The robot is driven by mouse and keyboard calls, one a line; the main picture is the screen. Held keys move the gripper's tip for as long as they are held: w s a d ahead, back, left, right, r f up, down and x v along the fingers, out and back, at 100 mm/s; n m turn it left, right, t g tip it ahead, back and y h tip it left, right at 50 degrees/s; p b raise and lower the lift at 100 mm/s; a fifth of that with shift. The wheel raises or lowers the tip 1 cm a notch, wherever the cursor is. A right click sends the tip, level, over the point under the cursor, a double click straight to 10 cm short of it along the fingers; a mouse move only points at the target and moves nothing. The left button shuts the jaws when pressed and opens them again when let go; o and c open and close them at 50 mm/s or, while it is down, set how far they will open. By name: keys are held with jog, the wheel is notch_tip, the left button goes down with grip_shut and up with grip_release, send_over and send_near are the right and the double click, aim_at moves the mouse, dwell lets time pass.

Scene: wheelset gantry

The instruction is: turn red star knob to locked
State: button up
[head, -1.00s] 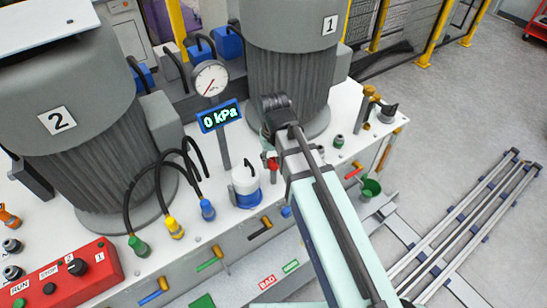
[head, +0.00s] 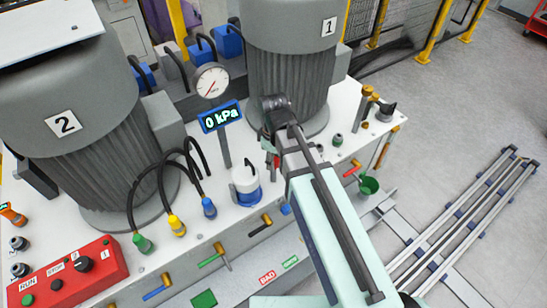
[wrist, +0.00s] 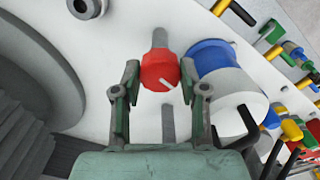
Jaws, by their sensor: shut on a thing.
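The red star knob (wrist: 160,70) sits on a grey stem above the white deck in the wrist view, with a short pale line on its face. My gripper (wrist: 160,77) has one finger on each side of it and is shut on the knob. In the head view only a small red piece of the knob (head: 272,158) shows beside my arm, which hides the rest and most of my fingers. A grey mark (wrist: 168,122) lies on the deck below the knob in the wrist view. I cannot tell whether the knob stands at locked.
A white and blue canister (head: 245,187) stands close beside the knob; it also shows in the wrist view (wrist: 225,90). A large ribbed motor (head: 290,80) stands behind. A gauge (head: 212,82) and a 0 kPa display (head: 220,117) stand to the left. Coloured valve handles line the front.

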jog(key=shift+n, duration=1.1)
jog(key=o, duration=1.1)
jog(key=shift+o, duration=0.2)
notch_tip(320, 180, up, 12)
